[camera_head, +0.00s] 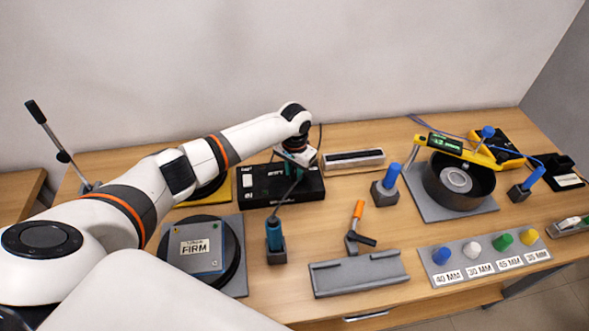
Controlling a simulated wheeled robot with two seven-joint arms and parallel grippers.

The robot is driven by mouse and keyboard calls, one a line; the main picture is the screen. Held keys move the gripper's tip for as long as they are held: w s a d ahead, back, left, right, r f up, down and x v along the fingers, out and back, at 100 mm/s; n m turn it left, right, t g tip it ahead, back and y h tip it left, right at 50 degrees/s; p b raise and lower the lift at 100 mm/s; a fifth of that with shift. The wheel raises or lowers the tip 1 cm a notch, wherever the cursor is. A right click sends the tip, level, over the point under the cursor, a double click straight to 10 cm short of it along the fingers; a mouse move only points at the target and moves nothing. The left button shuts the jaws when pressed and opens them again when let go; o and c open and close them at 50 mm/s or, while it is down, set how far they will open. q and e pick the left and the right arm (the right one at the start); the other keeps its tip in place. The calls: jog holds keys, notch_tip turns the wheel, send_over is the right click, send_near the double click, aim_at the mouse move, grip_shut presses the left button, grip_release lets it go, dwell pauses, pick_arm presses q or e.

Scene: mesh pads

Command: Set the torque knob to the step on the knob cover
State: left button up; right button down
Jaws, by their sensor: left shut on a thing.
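My left gripper (296,160) points down at the right part of a black control box (262,197) with white markings and a small white block at its left. The gripper is shut on the torque knob there; the fingers and wrist hide the knob, so its setting cannot be read. A cover plate with a white label (194,247) reading "FIRM", under a smaller word like "TORQUE", lies on a round black fixture at the left. My right gripper is not in view.
A cable runs from the box to a blue-handled driver (274,233) in a grey holder. An orange-handled clamp (357,213), a grey tray (358,273), a black round fixture (435,185) and a strip with colored knobs (480,262) stand to the right.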

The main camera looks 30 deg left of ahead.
aim_at(295, 173)
pick_arm(q)
jog(key=m, duration=0.2)
jog(key=shift+r+m+p, duration=0.15)
jog(key=shift+m+p, duration=0.15)
jog(key=shift+p, duration=0.05)
jog(key=m, duration=0.2)
jog(key=shift+w+m, duration=0.1)
jog(key=shift+m, duration=0.2)
jog(key=m, duration=0.5)
jog(key=shift+p, duration=0.4)
jog(key=o, duration=1)
jog(key=shift+c, duration=0.2)
jog(key=shift+a, duration=0.1)
notch_tip(295, 173, up, 12)
jog(key=b, duration=0.3)
jog(key=shift+m, duration=0.3)
